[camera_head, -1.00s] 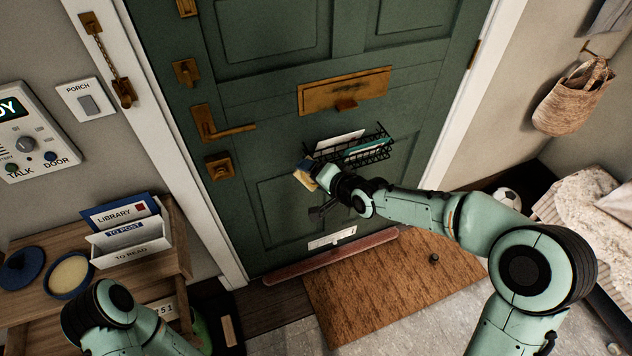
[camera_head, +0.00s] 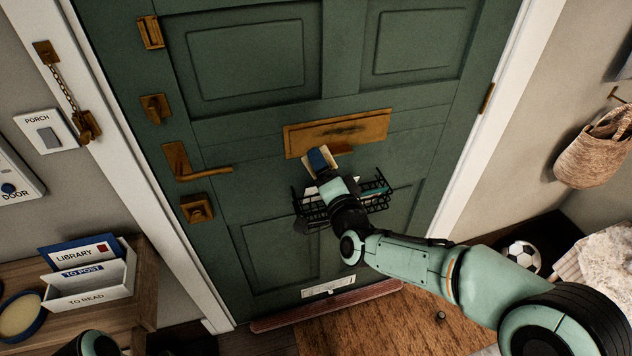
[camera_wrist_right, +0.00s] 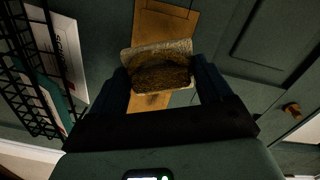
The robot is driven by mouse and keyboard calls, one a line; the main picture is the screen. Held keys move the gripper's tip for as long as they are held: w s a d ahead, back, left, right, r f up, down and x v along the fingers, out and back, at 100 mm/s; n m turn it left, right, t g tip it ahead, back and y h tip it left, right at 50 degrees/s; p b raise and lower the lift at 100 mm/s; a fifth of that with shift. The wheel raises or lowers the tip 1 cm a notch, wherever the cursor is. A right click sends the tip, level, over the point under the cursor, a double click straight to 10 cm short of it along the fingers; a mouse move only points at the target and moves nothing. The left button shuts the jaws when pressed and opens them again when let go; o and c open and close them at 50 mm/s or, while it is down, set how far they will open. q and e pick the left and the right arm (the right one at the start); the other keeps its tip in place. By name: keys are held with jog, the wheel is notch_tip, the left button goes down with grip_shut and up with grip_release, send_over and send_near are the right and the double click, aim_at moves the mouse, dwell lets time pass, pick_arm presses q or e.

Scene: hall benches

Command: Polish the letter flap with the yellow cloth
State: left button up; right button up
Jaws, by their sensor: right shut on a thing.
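The brass letter flap (camera_head: 337,133) is on the green door, with a dark smudge across its middle. My right gripper (camera_head: 319,158) is just below the flap's lower edge, in front of the wire basket. There the brass plate (camera_wrist_right: 165,22) shows behind the cloth. I cannot tell whether cloth and flap touch. My left gripper is out of view.
The black wire basket (camera_head: 378,202) with letters hangs below the flap. The brass door handle (camera_head: 205,174) is to the left. A letter rack (camera_head: 92,292) and a round tin (camera_head: 20,316) stand on the bench at lower left. The door above the flap is clear.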

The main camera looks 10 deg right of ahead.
aim_at(312, 135)
jog(key=shift+w+d+r, duration=0.3)
jog(key=shift+d+r, duration=0.15)
jog(key=shift+d, duration=0.05)
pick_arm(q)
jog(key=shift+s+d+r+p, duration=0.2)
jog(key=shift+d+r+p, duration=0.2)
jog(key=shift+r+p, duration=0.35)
pick_arm(e)
jog(key=w, duration=0.5)
jog(key=shift+w+a, duration=0.2)
jog(key=shift+w, duration=0.2)
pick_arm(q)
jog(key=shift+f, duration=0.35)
pick_arm(e)
jog(key=shift+w, duration=0.95)
